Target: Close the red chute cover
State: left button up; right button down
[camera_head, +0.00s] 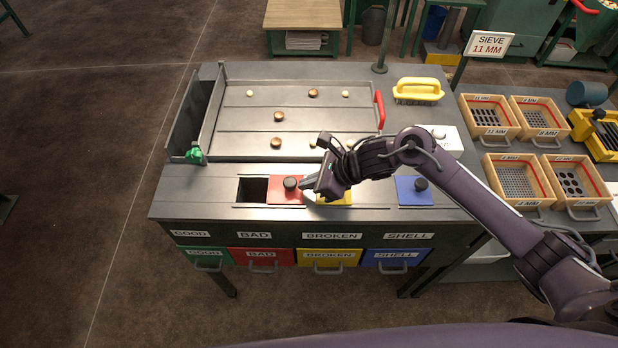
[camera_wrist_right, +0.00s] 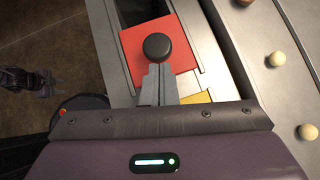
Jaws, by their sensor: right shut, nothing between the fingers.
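The red chute cover (camera_head: 278,197) is a flat square plate with a round black knob (camera_head: 290,183). It lies in the slot just right of a dark open chute hole (camera_head: 252,189). My right gripper (camera_head: 308,184) is shut and empty, its fingertips at the right side of the knob. In the right wrist view the shut fingers (camera_wrist_right: 157,82) point at the knob (camera_wrist_right: 157,46) over the red cover (camera_wrist_right: 184,55), touching it or very close. My left gripper (camera_wrist_right: 48,82) seems to show small at the left of that view, its jaws unclear.
A yellow cover (camera_head: 338,199) lies partly under my right gripper, and a blue cover (camera_head: 408,196) with a black knob is farther right. A tray (camera_head: 250,118) with several round pieces, a red handle (camera_head: 379,109) and a yellow brush (camera_head: 418,89) are behind.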

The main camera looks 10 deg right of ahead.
aim_at(272, 192)
jog(key=shift+a+f+b, duration=0.15)
jog(key=shift+a+b, duration=0.1)
jog(key=shift+b, duration=0.05)
jog(key=a+b, duration=0.1)
jog(key=a, duration=0.1)
jog(key=a+b, duration=0.2)
jog(key=a, duration=0.1)
jog(key=w+a+b, duration=0.1)
jog(key=a+b, duration=0.1)
jog(key=a, duration=0.1)
jog(key=shift+w+f, duration=0.1)
jog(key=shift+a+b, duration=0.15)
jog(key=shift+b, duration=0.15)
jog(key=shift+r, duration=0.3)
